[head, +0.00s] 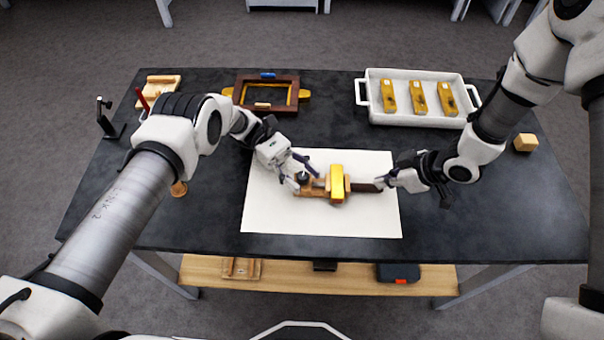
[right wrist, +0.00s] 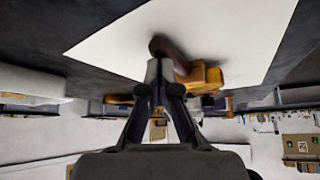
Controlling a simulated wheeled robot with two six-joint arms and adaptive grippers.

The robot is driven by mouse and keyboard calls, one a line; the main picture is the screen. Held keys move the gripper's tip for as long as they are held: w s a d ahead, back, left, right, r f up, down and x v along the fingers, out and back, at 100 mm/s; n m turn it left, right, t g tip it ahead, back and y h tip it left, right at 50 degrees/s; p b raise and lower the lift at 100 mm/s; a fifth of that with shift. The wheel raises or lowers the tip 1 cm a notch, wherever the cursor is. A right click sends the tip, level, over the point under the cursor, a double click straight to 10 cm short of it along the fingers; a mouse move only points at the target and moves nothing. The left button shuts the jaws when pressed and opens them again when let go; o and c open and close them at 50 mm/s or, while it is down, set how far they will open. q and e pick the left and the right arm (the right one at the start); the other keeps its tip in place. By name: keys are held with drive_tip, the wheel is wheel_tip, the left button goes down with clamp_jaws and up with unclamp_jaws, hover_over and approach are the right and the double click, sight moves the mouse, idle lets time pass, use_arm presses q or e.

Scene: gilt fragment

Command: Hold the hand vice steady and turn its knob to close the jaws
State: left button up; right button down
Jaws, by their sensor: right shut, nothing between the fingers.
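The hand vice lies on a white sheet (head: 320,222) in the middle of the table. I see its wooden body (head: 313,189), a gold block (head: 337,184) across it, a dark brown bar (head: 363,187) at its right end and a dark knob (head: 303,178) at its left end. My left gripper (head: 299,174) has its fingers spread at the knob; contact is unclear. My right gripper (head: 382,183) is shut and empty, its tips at the free end of the dark bar. In the right wrist view the shut fingertips (right wrist: 160,68) are close to the bar (right wrist: 165,46) and gold block (right wrist: 204,78).
A white tray (head: 370,95) with three gold pieces stands at the back right. A brown frame (head: 268,80) lies at the back, and a wooden holder (head: 160,85) at the back left. The front table strip is clear.

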sight(302, 175)
use_arm(q)
wheel_tip(302, 175, up, 10)
idle(0.6)
